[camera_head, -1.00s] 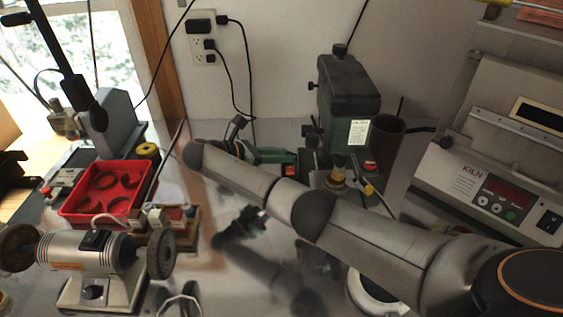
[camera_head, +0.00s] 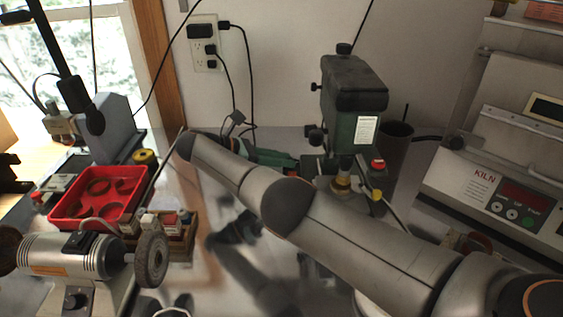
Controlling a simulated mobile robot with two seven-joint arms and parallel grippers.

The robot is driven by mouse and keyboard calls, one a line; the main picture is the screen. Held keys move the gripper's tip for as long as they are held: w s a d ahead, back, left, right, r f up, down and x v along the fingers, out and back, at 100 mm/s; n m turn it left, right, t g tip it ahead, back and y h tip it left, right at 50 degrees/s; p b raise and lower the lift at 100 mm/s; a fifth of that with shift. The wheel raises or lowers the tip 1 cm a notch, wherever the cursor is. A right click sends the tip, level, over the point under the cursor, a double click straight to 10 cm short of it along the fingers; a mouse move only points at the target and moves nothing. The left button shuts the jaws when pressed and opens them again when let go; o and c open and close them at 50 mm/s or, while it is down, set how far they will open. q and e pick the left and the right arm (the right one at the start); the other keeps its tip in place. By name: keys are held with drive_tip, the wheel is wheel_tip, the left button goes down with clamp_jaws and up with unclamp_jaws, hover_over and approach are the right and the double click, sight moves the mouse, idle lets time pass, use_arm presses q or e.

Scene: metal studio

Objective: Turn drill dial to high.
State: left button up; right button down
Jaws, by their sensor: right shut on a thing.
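A green and black hand drill (camera_head: 273,158) lies on the metal bench behind my right arm; much of it is hidden. My right arm reaches in from the lower right, with its far end near the left of the drill. My right gripper (camera_head: 236,123) shows only as a small grey and dark part just past the arm. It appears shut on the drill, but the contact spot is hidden. I cannot make out the drill's dial. My left gripper is not in view.
A green drill press (camera_head: 352,95) stands right of the drill. The shiny bench mirrors my arm.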

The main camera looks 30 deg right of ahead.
idle(0.4)
drive_tip(key=c, duration=0.7)
unclamp_jaws()
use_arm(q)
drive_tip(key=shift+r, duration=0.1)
